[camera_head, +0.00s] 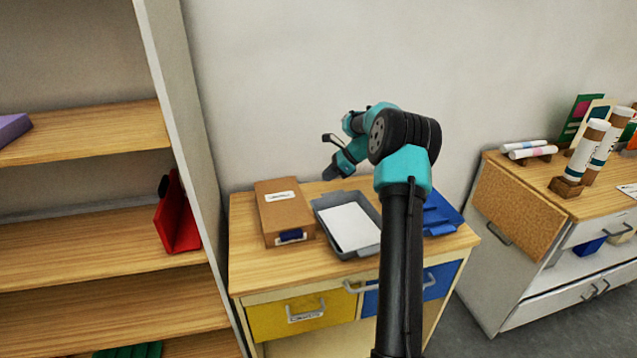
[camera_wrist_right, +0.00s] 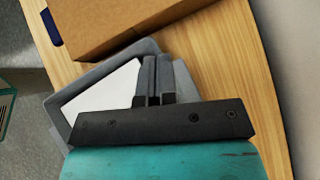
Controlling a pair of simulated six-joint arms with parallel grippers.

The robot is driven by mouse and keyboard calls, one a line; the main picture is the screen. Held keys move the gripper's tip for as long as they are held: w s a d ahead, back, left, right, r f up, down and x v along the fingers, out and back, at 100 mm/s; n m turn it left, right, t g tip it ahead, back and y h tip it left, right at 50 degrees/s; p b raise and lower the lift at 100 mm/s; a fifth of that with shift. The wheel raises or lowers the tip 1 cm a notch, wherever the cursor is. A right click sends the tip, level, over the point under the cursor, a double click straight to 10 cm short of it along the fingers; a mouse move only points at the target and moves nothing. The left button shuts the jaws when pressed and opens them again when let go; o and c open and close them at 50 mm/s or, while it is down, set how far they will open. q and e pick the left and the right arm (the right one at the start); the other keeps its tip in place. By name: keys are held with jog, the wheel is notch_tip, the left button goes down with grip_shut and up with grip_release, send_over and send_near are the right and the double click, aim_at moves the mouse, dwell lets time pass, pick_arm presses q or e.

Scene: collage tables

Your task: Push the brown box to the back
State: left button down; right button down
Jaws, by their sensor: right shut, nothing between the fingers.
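The brown box (camera_head: 285,207) lies on the left part of the wooden table top, with a white label on its top and a dark blue piece on its front side. Its side and top also show in the right wrist view (camera_wrist_right: 120,25). My right gripper (camera_head: 327,157) is above the back of the table, to the right of the box and apart from it. In the right wrist view its two fingers (camera_wrist_right: 154,80) are together with nothing between them. My left gripper is in no view.
A grey tray (camera_head: 350,252) with white paper sits right beside the box. A blue item (camera_head: 440,214) lies at the table's right. A bare strip of table top (camera_head: 250,262) shows in front of the box. The wall is behind, and a shelf unit (camera_head: 176,150) stands left.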

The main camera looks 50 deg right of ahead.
aim_at(290, 193)
jog(key=x, duration=0.9)
jog(key=shift+w+a+f, duration=0.1)
jog(key=shift+w+f, duration=0.05)
jog(key=shift+f, duration=0.05)
jog(key=w+a, duration=0.1)
jog(key=w, duration=0.1)
jog(key=w+a, duration=0.2)
jog(key=shift+w+a, duration=0.1)
jog(key=shift+a, duration=0.15)
jog(key=v, duration=1)
jog(key=shift+a+r, duration=0.1)
dwell(0.4)
